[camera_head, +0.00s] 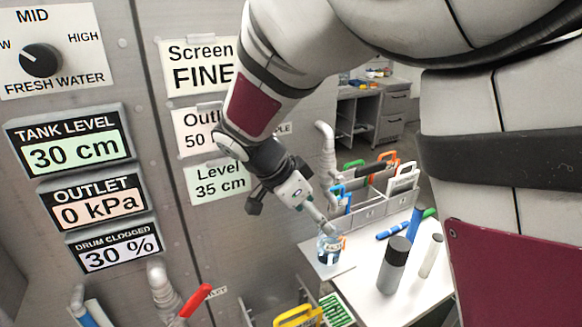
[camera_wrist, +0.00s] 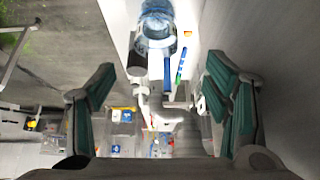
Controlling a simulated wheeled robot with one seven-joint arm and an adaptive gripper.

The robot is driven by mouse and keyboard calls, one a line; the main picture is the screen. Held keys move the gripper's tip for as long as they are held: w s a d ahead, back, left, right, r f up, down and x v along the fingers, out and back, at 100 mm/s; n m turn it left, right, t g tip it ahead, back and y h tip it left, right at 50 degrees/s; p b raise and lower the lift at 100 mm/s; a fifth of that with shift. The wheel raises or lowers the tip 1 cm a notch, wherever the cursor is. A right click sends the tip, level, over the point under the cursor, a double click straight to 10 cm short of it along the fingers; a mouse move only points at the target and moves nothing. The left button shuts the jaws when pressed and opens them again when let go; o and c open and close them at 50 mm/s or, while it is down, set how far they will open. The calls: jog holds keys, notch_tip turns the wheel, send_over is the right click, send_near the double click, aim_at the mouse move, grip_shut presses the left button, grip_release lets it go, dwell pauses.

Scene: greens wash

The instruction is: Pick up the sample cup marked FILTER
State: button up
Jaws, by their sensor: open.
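A clear bluish cup (camera_head: 328,248) stands on the left corner of the white table (camera_head: 345,285), below a grey spout. It also shows at the top of the wrist view as a transparent blue cup (camera_wrist: 158,22). I cannot read any marking on it, so I cannot tell whether it is the FILTER one. My gripper (camera_head: 293,190) is above and to the left of the cup, by the spout. In the wrist view my gripper (camera_wrist: 160,72) has its green-padded fingers wide apart, with nothing held; the cup is beyond the fingertips.
A dark grey cylinder (camera_head: 393,264), a pale slim tube (camera_head: 431,256) and blue and green items are on the table to the right. A grey rack (camera_head: 370,207) with coloured handles stands behind. The metal panel (camera_head: 135,60) with readouts is close on the left.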

aim_at(331, 236)
jog(key=shift+s+p+x, duration=0.15)
jog(key=shift+p+x, duration=0.05)
jog(key=shift+x, duration=2.2)
jog(key=shift+s+p+x, duration=0.1)
jog(key=shift+p+x, duration=0.1)
jog(key=shift+x, duration=2.25)
jog(key=shift+a+f, duration=0.1)
jog(key=shift+a, duration=0.1)
jog(key=shift+c, duration=0.6)
jog(key=c, duration=1.3)
